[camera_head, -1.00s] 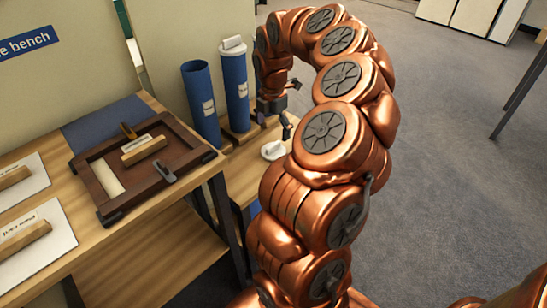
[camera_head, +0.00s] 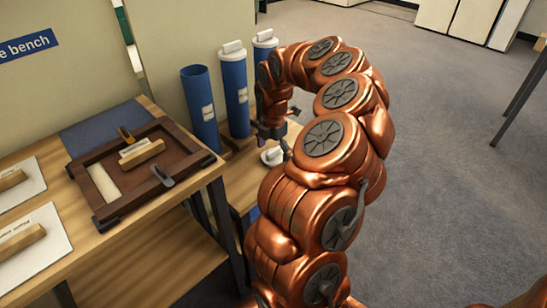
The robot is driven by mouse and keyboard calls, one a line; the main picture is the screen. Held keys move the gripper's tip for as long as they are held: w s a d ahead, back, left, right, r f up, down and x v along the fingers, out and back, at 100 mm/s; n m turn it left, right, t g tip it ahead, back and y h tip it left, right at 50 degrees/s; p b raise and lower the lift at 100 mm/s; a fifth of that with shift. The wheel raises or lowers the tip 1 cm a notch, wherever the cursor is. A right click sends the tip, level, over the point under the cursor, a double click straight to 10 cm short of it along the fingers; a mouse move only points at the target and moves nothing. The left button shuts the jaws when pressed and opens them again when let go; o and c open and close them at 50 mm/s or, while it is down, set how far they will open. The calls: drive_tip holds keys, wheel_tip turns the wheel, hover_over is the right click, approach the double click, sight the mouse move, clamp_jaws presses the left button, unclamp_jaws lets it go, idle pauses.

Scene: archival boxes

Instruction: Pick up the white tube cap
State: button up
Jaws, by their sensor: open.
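A loose white tube cap (camera_head: 271,157) with a raised grip bar lies on the lower wooden shelf, in front of the blue tubes. My gripper (camera_head: 279,144) points down with its jaws open, just above the cap in the picture. One dark finger covers part of the cap's right side. I cannot tell whether the finger touches it. An uncapped blue tube (camera_head: 200,108) stands upright at the left. A middle blue tube (camera_head: 236,98) wears a white cap (camera_head: 232,48). A third capped tube (camera_head: 265,52) is partly hidden behind my arm.
A wooden bench (camera_head: 190,205) at the left carries a dark wooden frame (camera_head: 110,203) with clips and white cards (camera_head: 35,235) with wooden blocks. A bench leg (camera_head: 222,215) stands near the shelf. The grey floor (camera_head: 450,160) at the right is clear.

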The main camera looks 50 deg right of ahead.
drive_tip(key=shift+f, duration=0.1)
drive_tip(key=c, duration=1.3)
drive_tip(key=shift+s+a, duration=0.1)
